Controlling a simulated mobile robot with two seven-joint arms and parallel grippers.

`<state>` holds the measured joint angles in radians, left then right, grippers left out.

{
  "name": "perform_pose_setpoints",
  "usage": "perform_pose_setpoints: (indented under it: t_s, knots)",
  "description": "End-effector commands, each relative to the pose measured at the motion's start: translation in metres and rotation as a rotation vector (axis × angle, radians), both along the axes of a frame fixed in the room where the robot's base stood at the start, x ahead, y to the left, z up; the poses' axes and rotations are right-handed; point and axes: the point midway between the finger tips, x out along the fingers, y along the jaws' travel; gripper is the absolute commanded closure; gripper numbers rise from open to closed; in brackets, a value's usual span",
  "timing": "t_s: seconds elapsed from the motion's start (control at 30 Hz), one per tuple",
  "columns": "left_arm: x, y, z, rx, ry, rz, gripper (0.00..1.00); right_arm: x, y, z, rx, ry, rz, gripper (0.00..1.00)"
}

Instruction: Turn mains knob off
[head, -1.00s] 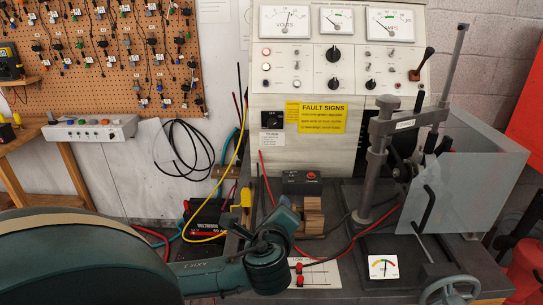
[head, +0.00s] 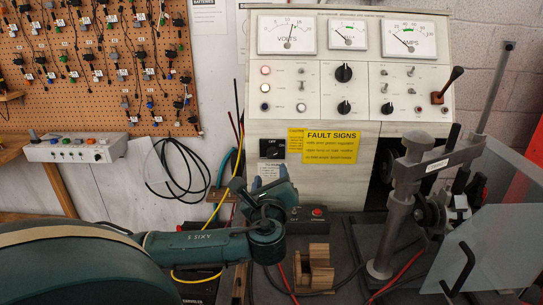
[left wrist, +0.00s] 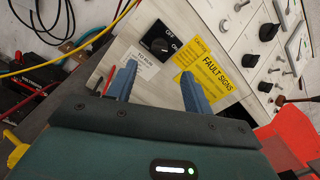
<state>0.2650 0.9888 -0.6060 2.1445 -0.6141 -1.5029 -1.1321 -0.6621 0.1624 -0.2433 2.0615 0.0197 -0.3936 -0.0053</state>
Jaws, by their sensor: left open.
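The mains knob (head: 272,148) is a black rotary switch on a square black plate, marked OFF and ON, low on the left of the pale test panel (head: 375,100). It also shows in the left wrist view (left wrist: 157,45), where its pointer position is too small to tell. My left gripper (head: 270,180) is open and empty, just below the knob in the head view. In the left wrist view its two blue fingers (left wrist: 160,75) are spread, with the knob beyond and between their tips, apart from them. My right gripper is not in view.
A yellow FAULT SIGNS label (head: 330,148) is right of the knob. A grey clamp post (head: 397,215) and a clear guard (head: 490,230) stand at the right. Black cable (head: 190,170) hangs at the left. A red-button box (head: 317,212) sits below the panel.

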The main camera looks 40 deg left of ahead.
Motion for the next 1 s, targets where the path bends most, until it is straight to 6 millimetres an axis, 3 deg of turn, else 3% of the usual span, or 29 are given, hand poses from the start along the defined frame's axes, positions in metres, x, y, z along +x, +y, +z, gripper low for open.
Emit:
perform_pose_setpoints:
  t_s: [0.2, 0.43, 0.9, 1.0]
  knots:
    - [0.037, 0.032, 0.002, 0.0, -0.001, 0.004, 0.49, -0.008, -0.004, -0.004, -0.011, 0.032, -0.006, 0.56]
    - [0.065, 0.055, 0.001, -0.001, 0.0, 0.002, 0.49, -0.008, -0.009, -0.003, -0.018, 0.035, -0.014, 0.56]
    - [0.075, 0.064, 0.0, -0.003, 0.0, -0.001, 0.49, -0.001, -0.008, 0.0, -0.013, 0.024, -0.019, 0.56]
    - [0.075, 0.063, 0.0, -0.003, 0.0, -0.001, 0.57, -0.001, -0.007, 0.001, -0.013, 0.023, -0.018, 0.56]
